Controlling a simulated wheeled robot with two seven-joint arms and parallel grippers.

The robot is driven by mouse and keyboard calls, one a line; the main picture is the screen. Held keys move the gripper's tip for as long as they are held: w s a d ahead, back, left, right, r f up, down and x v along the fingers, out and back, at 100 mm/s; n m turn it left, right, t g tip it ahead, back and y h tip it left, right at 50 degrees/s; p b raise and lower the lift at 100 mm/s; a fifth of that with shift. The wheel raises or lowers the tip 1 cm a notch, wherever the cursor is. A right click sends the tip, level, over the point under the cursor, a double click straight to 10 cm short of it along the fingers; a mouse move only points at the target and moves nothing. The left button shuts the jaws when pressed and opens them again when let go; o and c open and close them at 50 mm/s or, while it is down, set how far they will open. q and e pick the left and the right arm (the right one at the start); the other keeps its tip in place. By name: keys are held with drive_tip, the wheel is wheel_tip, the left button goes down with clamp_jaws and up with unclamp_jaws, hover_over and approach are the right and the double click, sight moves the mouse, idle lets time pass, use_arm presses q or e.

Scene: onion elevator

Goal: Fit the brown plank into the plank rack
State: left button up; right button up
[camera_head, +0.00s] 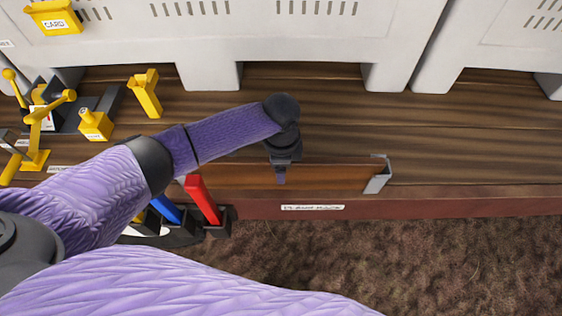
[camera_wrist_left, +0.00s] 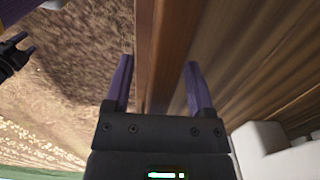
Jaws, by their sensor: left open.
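The brown plank (camera_head: 335,178) stands on its long edge along the front of the wooden counter in the head view. Its right end is at the grey metal bracket of the plank rack (camera_head: 378,175); its left end is hidden by my arm. My left gripper (camera_head: 280,176) points down at the plank's middle. In the left wrist view, its open fingers (camera_wrist_left: 158,82) are on either side of the plank (camera_wrist_left: 160,45), with gaps showing. My right gripper (camera_wrist_left: 27,45) shows small at the left edge of that view, its fingers apart, away from the plank.
A label (camera_head: 312,207) is on the counter's front edge. Red (camera_head: 203,200) and blue (camera_head: 166,209) handles in dark holders stand left of the plank, close under my left arm. Yellow parts, including a yellow post (camera_head: 146,92), stand behind. White machine housings (camera_head: 250,45) line the back.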

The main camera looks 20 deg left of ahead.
use_arm(q)
drive_tip(key=shift+r, duration=0.1)
wheel_tip(320, 180, up, 10)
drive_tip(key=shift+f+p, duration=0.1)
drive_tip(key=shift+p, duration=0.5)
drive_tip(key=s+d+f+n+t+h, duration=0.2)
drive_tip(key=s+d+f+n+h, duration=0.25)
drive_tip(key=s, duration=0.45)
drive_tip(key=s+a+n+t+y, duration=0.2)
drive_tip(key=s+a+n+y, duration=0.2)
drive_tip(key=s+a+n, duration=0.4)
drive_tip(key=s+a+f+g+b, duration=0.15)
drive_tip(key=f+b, duration=0.55)
drive_tip(key=f, duration=1)
drive_tip(key=s+f+g+b, duration=0.15)
drive_tip(key=f+b, duration=0.55)
drive_tip(key=f, duration=1)
drive_tip(key=s+a+f+b, duration=0.1)
drive_tip(key=s+f+b, duration=0.3)
drive_tip(key=s+f, duration=0.3)
drive_tip(key=s+a+f+b, duration=0.1)
drive_tip(key=s+f+b, duration=0.4)
drive_tip(key=f, duration=0.7)
drive_tip(key=shift+s+a+y, duration=0.35)
drive_tip(key=shift+s, duration=0.6)
